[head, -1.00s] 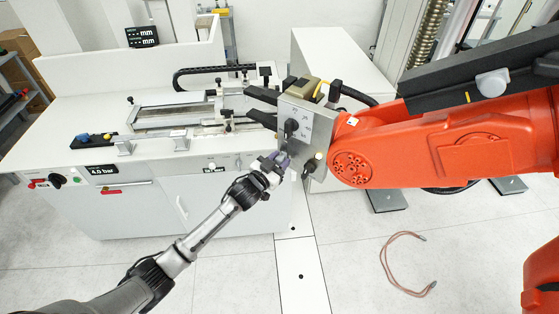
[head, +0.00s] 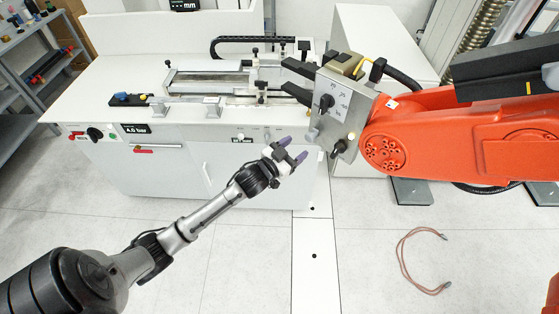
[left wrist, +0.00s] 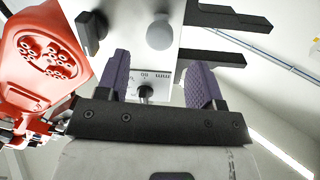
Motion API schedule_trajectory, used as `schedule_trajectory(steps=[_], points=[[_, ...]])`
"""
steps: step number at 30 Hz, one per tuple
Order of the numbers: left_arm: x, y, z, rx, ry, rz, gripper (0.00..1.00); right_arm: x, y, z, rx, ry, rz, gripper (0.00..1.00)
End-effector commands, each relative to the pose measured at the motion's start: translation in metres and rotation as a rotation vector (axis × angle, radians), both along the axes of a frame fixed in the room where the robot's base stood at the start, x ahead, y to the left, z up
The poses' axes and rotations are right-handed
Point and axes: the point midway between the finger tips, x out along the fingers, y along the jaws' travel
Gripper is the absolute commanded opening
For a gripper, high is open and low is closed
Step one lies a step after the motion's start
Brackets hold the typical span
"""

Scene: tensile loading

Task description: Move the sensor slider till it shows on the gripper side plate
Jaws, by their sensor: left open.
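The gripper side plate (head: 345,118) is a grey metal plate on the orange robot's gripper. It carries a white scale with numbers and a black slider knob (head: 327,102). In the left wrist view the slider knob (left wrist: 147,92) shows between my fingers, beyond their tips, in front of the mm scale (left wrist: 160,78). My left gripper (head: 293,149) is open and empty, with purple fingers, to the lower left of the plate and apart from it. It also shows in the left wrist view (left wrist: 158,92). My right gripper is not in view.
The orange robot arm (head: 440,140) fills the right. Its black jaws (head: 298,80) reach left over the white test bench (head: 220,150). Another black knob (head: 341,147) sits low on the plate. A reddish hose (head: 405,262) lies on the floor. Grey shelves (head: 25,80) stand at left.

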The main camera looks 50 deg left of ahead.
Motion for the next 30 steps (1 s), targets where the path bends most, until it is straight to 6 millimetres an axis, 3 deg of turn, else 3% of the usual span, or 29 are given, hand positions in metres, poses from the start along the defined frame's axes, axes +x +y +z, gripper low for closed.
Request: schedule_trajectory(steps=[6, 12, 27, 30], points=[[-0.039, -0.002, -0.001, 0.001, 0.001, -0.001, 0.61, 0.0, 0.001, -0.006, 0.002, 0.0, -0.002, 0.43], [-0.058, -0.002, -0.001, 0.0, 0.001, 0.0, 0.61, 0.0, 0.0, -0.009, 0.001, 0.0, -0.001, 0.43], [-0.066, -0.002, 0.0, 0.0, 0.0, 0.0, 0.61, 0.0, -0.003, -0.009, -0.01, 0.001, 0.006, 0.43], [-0.07, -0.002, -0.007, -0.001, 0.016, 0.001, 0.61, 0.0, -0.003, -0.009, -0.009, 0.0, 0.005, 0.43]])
